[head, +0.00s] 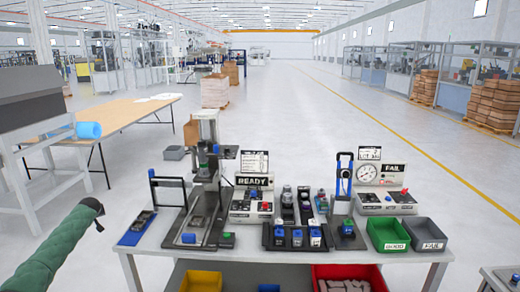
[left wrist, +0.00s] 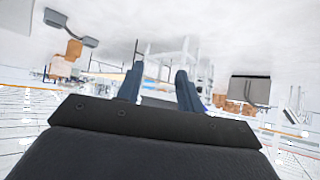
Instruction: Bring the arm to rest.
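My left arm comes in from the lower left of the head view as a thick green sleeve (head: 52,250) with a dark end. It is in the air, left of the workbench (head: 300,248) and apart from it. In the left wrist view my left gripper (left wrist: 159,88) shows two dark blue fingers standing apart with nothing between them. The picture there is turned over, with far-off factory equipment behind the fingers. My right arm and gripper are in neither view.
The bench holds a press stand (head: 208,160), a READY box (head: 252,200), a FAIL gauge box (head: 387,200), a green bin (head: 388,235) and a grey bin (head: 422,235). A long wooden-topped table (head: 120,115) stands at left.

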